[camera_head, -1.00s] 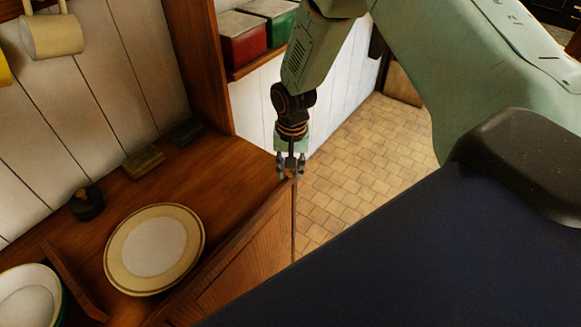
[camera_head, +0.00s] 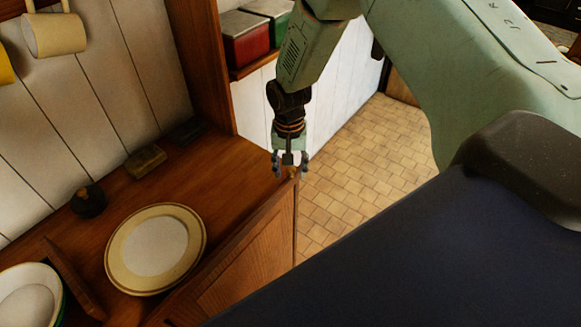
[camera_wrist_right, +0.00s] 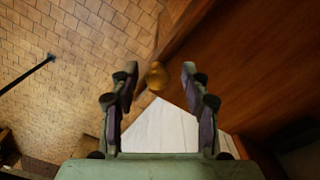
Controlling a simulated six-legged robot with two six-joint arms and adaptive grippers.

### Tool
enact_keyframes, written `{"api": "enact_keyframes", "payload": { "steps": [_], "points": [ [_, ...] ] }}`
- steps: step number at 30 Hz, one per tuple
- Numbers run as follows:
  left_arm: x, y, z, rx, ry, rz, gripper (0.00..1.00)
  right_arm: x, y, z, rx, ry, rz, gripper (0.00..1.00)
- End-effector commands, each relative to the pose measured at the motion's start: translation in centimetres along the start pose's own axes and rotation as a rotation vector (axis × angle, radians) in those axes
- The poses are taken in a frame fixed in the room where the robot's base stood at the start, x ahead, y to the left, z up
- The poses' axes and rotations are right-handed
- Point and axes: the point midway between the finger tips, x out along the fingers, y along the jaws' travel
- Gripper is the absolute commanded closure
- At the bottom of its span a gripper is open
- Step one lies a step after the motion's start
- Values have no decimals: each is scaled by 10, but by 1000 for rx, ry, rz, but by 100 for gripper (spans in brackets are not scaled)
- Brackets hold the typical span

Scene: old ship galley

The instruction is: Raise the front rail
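A wooden counter (camera_head: 228,190) runs along the wall at left. I cannot clearly tell the front rail apart from the counter's front edge. A small brass knob (camera_head: 293,176) sits at the far front corner of that edge. My right gripper (camera_head: 290,168) is open just above this corner. In the right wrist view the knob (camera_wrist_right: 156,76) shows between the spread fingers of the right gripper (camera_wrist_right: 160,82), beyond their tips, apart from both. My left gripper is not in view.
A cream plate (camera_head: 155,248) lies on the counter, with a bowl (camera_head: 30,297) and a wooden divider (camera_head: 72,278) nearer left. A dark round object (camera_head: 88,202) and small blocks (camera_head: 145,161) stand along the wall. Tiled floor (camera_head: 360,155) lies clear right of the counter.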

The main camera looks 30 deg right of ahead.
Motion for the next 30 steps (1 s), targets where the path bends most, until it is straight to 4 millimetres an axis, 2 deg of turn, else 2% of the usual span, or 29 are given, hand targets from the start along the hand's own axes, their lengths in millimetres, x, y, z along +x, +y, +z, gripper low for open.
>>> {"api": "enact_keyframes", "payload": {
  "steps": [6,10,21,27,30],
  "points": [
    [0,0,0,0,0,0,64,-1,0,1,3,-2,0,53],
    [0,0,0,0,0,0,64,-11,0,0,3,-1,-1,53],
    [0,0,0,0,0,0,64,-84,-1,-1,2,1,-2,53],
    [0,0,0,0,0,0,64,-111,0,0,2,-1,0,53],
    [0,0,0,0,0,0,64,-117,0,0,2,-2,0,53]
  ]
}}
